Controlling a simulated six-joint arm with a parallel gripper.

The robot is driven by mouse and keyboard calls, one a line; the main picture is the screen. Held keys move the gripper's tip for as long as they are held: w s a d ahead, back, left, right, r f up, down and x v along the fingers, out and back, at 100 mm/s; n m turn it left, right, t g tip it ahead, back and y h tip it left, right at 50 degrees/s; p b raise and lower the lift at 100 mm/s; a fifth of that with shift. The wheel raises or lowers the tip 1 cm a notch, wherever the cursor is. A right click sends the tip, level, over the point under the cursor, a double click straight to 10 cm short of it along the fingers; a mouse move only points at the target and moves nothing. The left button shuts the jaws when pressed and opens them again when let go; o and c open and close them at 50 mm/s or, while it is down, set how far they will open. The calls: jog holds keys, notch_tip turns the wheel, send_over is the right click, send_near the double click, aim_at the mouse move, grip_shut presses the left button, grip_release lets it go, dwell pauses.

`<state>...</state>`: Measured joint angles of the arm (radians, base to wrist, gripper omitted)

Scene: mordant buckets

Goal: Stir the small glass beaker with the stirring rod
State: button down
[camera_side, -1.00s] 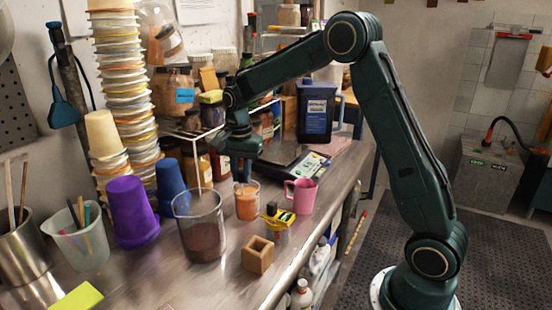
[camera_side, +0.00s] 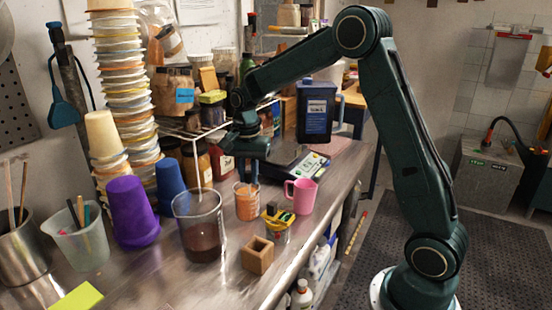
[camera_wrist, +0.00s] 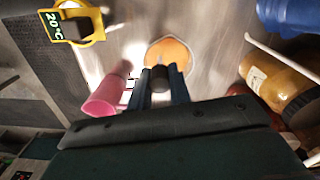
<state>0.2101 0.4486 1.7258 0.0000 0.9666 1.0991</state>
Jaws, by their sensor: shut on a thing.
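The small glass beaker (camera_side: 247,203) with orange liquid stands on the metal bench, between the large beaker and the pink mug. My gripper (camera_side: 248,175) is right above it, pointing down, with its fingertips near the rim. In the wrist view the fingers (camera_wrist: 160,95) are shut on a dark round-ended piece, seemingly the stirring rod (camera_wrist: 160,78). The small beaker's orange round (camera_wrist: 170,52) shows just beyond the rod's end. In the side view the rod cannot be made out clearly, so how deep it reaches in the beaker cannot be told.
The large beaker (camera_side: 200,238) with dark brown liquid stands left of the small one. The pink mug (camera_side: 303,196) is close on the right. A yellow-topped device (camera_side: 276,222) and a wooden block (camera_side: 257,255) stand in front. Jars and a wire rack (camera_side: 205,150) stand behind.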

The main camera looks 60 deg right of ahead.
jog(key=shift+d, duration=0.45)
jog(key=shift+w+a, duration=0.1)
jog(key=shift+w+a, duration=0.25)
jog(key=shift+w, duration=0.2)
jog(key=shift+r, duration=0.15)
notch_tip(320, 180, up, 9)
jog(key=shift+r, duration=0.15)
dwell(2.0)
jog(key=shift+r, duration=0.15)
dwell(2.2)
jog(key=shift+r, duration=1.35)
